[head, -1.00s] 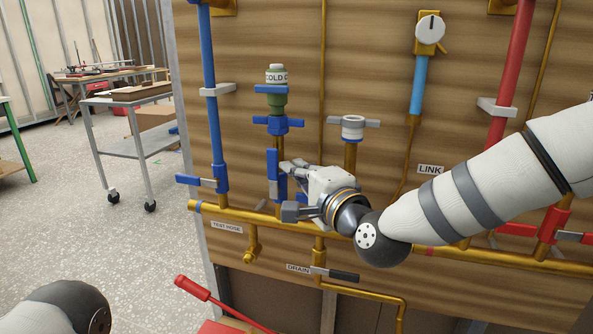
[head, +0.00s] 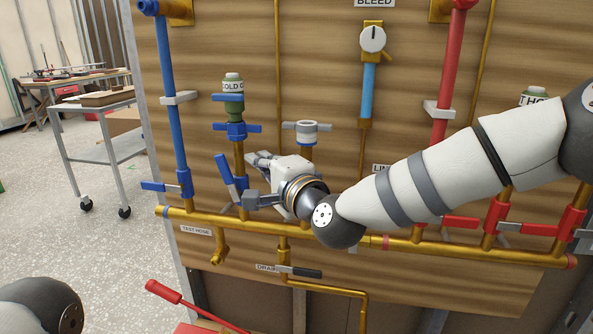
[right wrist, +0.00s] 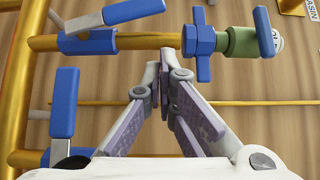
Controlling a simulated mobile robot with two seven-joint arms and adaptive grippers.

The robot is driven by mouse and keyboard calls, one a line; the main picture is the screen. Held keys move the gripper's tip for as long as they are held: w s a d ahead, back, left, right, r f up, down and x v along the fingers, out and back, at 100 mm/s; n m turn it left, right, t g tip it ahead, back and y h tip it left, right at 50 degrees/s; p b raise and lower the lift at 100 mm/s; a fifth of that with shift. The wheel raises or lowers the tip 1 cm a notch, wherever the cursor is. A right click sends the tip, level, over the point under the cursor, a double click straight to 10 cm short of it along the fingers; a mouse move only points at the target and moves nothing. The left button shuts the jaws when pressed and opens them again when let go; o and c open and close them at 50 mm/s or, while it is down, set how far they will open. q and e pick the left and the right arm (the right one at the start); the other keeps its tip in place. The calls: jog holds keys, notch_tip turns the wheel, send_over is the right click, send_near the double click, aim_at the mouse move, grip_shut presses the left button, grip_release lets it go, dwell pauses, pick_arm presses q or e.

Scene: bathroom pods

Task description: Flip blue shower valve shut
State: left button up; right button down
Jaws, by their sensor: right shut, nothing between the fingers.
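No label reading shower is legible. A blue lever valve (head: 228,177) sits on the brass pipe below the green COLD fitting, its handle tilted up and left. In the right wrist view, its handle (right wrist: 135,10) slants away from its body. Another blue lever (head: 153,186) lies sideways at the foot of the tall blue pipe (head: 173,110). My right gripper (head: 252,158) is shut and empty, just right of the tilted handle. In the right wrist view its fingertips (right wrist: 166,58) show no clear contact with the handle. My left gripper is out of view.
The brass manifold (head: 340,239) crosses below. A blue tee handle (head: 237,129) and a white-capped fitting (head: 307,132) stand above. Red valves are at right. A cart (head: 98,150) stands at left.

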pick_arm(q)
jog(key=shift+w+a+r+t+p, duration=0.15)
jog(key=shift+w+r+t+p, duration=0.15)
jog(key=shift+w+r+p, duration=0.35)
pick_arm(e)
jog(key=r+v, duration=0.2)
jog(key=v, duration=0.7)
jog(key=shift+s, duration=0.35)
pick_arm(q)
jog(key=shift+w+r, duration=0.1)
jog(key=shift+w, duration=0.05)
